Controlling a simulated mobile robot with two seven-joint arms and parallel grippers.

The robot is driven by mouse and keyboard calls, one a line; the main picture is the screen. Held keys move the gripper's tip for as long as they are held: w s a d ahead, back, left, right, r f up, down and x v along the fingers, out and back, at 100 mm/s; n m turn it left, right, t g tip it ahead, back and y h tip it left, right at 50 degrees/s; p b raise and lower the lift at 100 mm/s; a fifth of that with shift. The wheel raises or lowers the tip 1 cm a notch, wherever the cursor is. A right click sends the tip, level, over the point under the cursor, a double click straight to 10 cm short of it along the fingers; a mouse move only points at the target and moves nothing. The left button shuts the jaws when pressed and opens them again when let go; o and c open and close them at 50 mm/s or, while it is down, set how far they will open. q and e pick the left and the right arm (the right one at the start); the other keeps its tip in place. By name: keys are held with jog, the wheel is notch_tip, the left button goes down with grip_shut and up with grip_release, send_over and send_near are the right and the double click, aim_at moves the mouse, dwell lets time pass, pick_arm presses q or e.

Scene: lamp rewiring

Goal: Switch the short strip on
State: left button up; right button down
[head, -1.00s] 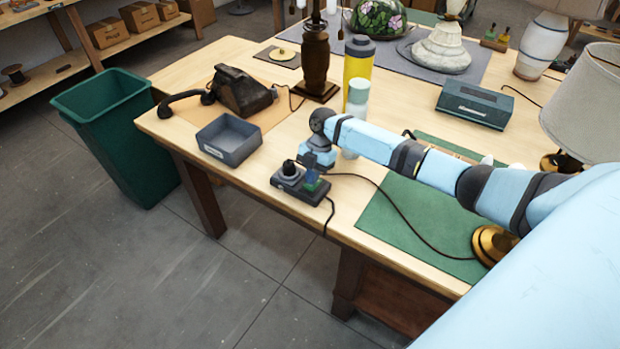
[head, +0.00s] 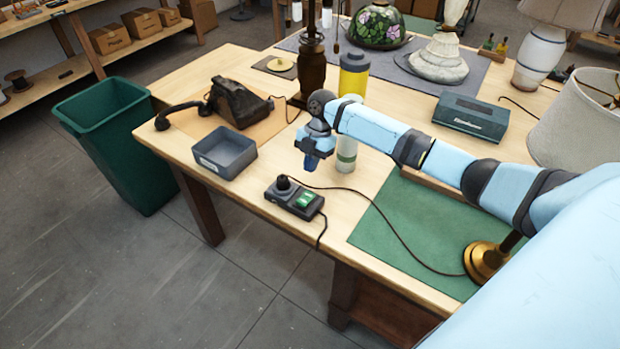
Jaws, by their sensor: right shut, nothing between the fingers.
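The short strip (head: 295,198) lies near the front edge of the wooden table. It is a dark box with a black plug in its left end and a green lit-looking switch on its right part. A cord runs from the plug end to the brass lamp, and another hangs over the table edge. My right gripper (head: 311,168) is shut and empty, pointing down above and behind the strip, apart from it. My left gripper is not in view.
A grey tray (head: 225,152) and an old black telephone (head: 238,103) stand left of the strip. A green mat (head: 415,222) with a brass lamp base (head: 482,262) lies to the right.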

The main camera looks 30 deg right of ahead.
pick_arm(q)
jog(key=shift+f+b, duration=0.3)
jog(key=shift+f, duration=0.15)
pick_arm(e)
jog(key=v, duration=0.5)
jog(key=shift+a, duration=0.25)
pick_arm(q)
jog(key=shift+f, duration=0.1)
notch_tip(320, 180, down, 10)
jog(key=b, duration=1.1)
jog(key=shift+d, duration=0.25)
pick_arm(e)
jog(key=a+h, duration=0.1)
jog(key=a, duration=0.1)
jog(key=s+a+h, duration=0.1)
jog(key=shift+s+a+r+t, duration=0.2)
jog(key=shift+a+t, duration=0.15)
jog(key=shift+t, duration=0.05)
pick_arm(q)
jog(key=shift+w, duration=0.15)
